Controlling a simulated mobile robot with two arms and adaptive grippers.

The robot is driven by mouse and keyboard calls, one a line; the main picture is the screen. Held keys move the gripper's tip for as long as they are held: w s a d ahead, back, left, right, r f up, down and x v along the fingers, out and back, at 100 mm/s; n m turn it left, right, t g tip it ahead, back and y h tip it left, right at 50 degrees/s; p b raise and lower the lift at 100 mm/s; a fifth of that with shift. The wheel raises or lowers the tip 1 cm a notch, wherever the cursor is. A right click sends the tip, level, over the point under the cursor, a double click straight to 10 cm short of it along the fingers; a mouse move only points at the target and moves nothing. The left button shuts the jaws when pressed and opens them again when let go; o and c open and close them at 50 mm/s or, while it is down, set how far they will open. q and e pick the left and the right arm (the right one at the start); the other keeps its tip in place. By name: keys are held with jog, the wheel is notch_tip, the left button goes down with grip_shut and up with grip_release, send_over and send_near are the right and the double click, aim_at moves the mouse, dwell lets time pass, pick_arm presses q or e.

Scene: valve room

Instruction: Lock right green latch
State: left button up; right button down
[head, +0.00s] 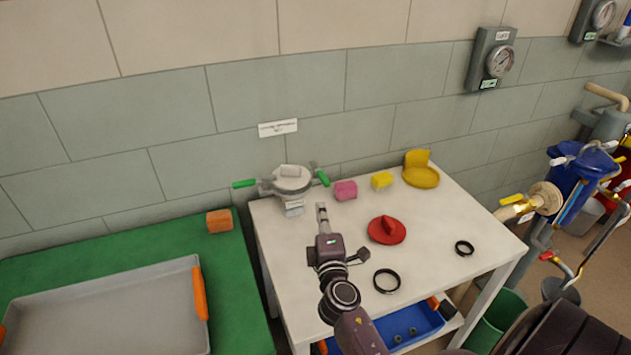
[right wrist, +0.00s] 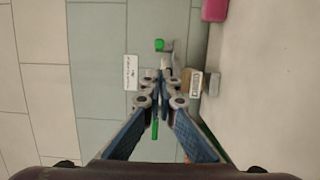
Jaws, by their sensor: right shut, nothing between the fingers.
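A grey round-lidded device (head: 291,181) stands at the back left of the white table. Its right green latch (head: 323,177) slants upward to the left beside the lid. Its left green latch (head: 244,183) sticks out level to the left. My right gripper (head: 321,208) is shut and empty, in front of the device and just below the right latch in the head view. In the right wrist view, the shut fingers (right wrist: 163,73) hide much of the device; the right latch (right wrist: 160,45) shows past the tips and the left latch (right wrist: 155,128) between the finger links. My left gripper is out of view.
A pink block (head: 345,190), a yellow block (head: 382,180) and a yellow part (head: 421,172) stand right of the device. A red disc (head: 387,230) and two black rings lie nearer. The tiled wall is close behind; a green surface with a grey tray (head: 110,310) lies left.

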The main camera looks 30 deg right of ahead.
send_near(320, 176)
jog(key=w+f, duration=0.1)
jog(key=w, duration=0.2)
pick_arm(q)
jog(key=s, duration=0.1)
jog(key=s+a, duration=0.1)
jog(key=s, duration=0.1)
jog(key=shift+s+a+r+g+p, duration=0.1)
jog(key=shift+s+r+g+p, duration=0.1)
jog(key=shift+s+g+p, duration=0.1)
pick_arm(e)
jog(key=x, duration=0.3)
jog(key=shift+w+d, duration=0.2)
jog(key=shift+w, duration=0.15)
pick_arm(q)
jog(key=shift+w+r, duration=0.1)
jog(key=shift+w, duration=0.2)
pick_arm(e)
jog(key=shift+s+d+n+t+y, duration=0.2)
jog(key=shift+d+n+t+y, duration=0.15)
jog(key=shift+n+y, duration=0.25)
